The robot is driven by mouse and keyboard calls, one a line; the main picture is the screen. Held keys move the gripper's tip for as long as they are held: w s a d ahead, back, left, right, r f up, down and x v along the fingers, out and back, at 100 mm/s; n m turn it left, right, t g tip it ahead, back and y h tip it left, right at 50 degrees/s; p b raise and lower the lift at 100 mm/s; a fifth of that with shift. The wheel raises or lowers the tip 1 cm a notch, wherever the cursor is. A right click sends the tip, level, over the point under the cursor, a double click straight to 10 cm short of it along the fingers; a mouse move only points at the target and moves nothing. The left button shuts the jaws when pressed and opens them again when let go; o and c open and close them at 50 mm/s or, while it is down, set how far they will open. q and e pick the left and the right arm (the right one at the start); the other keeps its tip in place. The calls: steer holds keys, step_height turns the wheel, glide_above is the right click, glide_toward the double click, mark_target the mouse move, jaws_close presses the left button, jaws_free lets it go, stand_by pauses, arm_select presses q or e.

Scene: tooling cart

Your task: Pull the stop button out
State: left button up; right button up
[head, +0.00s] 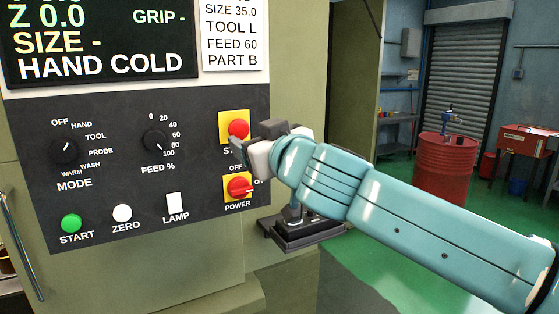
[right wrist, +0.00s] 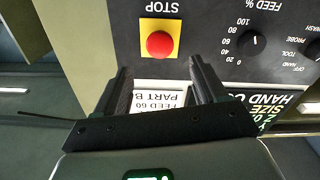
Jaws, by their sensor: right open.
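The red round stop button (head: 239,129) sits on a yellow square plate on the dark control panel. The word under it is mostly hidden by my right gripper (head: 243,147). In the right wrist view the stop button (right wrist: 160,43) shows whole, just beyond the two fingertips and roughly midway between their lines. My right gripper (right wrist: 160,70) is open, with nothing between its fingers. The fingers are near the button; I cannot tell whether they touch the panel. My left gripper is not in view.
Below the stop button is the red power switch (head: 239,187) on a yellow plate. Also on the panel are the feed dial (head: 157,140), mode dial (head: 64,151), start button (head: 71,223), zero button (head: 122,213) and lamp switch (head: 174,203). A red drum (head: 445,165) stands far behind.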

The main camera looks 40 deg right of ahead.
steer(key=b+v, duration=0.2)
steer(key=v, duration=0.7)
steer(key=shift+s, duration=0.3)
